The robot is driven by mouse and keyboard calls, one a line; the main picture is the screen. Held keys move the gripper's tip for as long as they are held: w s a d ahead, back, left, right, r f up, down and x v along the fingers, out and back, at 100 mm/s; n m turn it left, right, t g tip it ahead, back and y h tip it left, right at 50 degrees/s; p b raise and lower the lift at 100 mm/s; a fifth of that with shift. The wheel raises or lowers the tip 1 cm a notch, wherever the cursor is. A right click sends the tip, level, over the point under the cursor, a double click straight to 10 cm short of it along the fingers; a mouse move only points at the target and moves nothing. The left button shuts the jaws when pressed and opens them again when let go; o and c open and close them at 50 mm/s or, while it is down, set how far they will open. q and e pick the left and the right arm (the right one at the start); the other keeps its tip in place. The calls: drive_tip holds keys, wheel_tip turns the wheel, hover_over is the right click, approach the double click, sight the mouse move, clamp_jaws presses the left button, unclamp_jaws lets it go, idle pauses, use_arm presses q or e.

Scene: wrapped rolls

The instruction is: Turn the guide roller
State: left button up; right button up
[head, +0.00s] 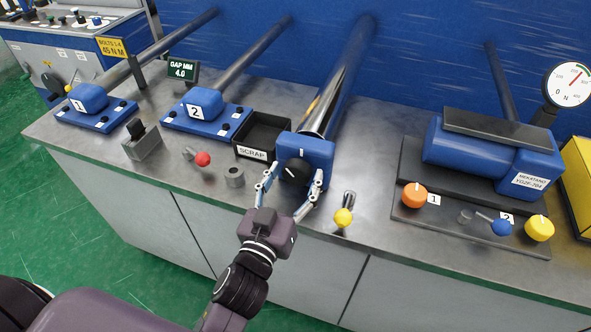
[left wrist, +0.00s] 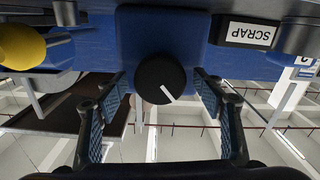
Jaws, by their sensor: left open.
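The guide roller is probably the shiny steel roller (head: 340,85) that runs back from a blue block (head: 316,148) at the bench's front edge. A black knob (head: 296,171) with a white pointer line is on the block's front face. My left gripper (head: 292,184) is open in front of the block, with one finger to each side of the knob. In the left wrist view the knob (left wrist: 160,80) sits between the spread fingers (left wrist: 160,92), with gaps on both sides. My right gripper is not in view.
A yellow-knobbed lever (head: 343,217) stands just right of the gripper. A scrap bin (head: 262,135), a small metal cup (head: 234,176) and a red-knobbed lever (head: 203,159) are to the left. A blue machine with orange and yellow knobs (head: 490,155) is at right.

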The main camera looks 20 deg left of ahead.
use_arm(q)
drive_tip(key=shift+w, duration=0.5)
drive_tip(key=c, duration=1.2)
drive_tip(key=shift+o, duration=0.2)
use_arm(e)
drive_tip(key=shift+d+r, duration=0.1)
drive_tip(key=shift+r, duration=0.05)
use_arm(q)
drive_tip(key=shift+m, duration=0.3)
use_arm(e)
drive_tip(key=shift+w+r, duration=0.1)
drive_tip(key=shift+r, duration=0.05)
use_arm(q)
drive_tip(key=m+p, duration=0.1)
drive_tip(key=m, duration=0.1)
drive_tip(key=shift+r+m+p, duration=0.1)
drive_tip(key=shift+m+p, duration=0.25)
drive_tip(key=shift+m, duration=0.05)
drive_tip(key=shift+m+p, duration=0.6)
drive_tip(key=shift+m, duration=1.6)
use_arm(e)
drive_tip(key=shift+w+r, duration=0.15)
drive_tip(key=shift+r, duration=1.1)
